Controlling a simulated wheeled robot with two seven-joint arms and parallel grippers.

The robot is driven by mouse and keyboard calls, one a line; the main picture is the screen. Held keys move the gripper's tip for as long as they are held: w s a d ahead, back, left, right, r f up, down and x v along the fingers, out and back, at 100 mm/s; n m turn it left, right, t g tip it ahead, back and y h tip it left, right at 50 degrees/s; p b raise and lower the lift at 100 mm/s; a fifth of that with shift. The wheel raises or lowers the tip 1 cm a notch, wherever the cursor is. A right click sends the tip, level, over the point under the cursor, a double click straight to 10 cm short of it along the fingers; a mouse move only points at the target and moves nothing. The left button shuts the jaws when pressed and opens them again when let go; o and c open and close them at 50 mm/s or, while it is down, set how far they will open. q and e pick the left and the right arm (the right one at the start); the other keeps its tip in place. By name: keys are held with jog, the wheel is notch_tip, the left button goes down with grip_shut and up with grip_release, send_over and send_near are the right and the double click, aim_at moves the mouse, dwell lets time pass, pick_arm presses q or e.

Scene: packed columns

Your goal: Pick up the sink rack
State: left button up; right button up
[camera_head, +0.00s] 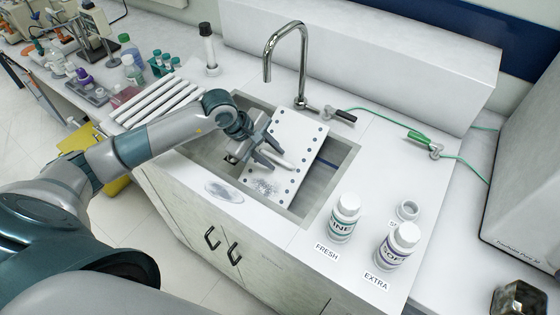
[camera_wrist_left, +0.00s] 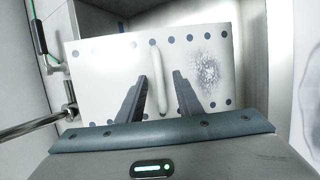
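The sink rack (camera_head: 297,135) is a white plate with dark holes along its edges and a raised bar handle across its middle. It lies tilted in the sink (camera_head: 333,172). A grey speckled patch shows near its lower end. My left gripper (camera_head: 284,155) is over the rack with its fingers apart. In the left wrist view the rack (camera_wrist_left: 95,75) fills the middle, and its handle (camera_wrist_left: 158,85) stands between the two open fingers of my left gripper (camera_wrist_left: 157,85). I cannot tell whether the fingers touch the handle. My right gripper is not in view.
A curved faucet (camera_head: 302,60) rises behind the sink. A ribbed white drainer (camera_head: 160,98) and a dark-capped bottle (camera_head: 208,48) are at the left.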

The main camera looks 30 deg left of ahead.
pick_arm(q)
jog(key=shift+f+b, duration=0.2)
jog(key=shift+b, duration=0.2)
dwell(0.3)
grip_shut()
dwell(1.5)
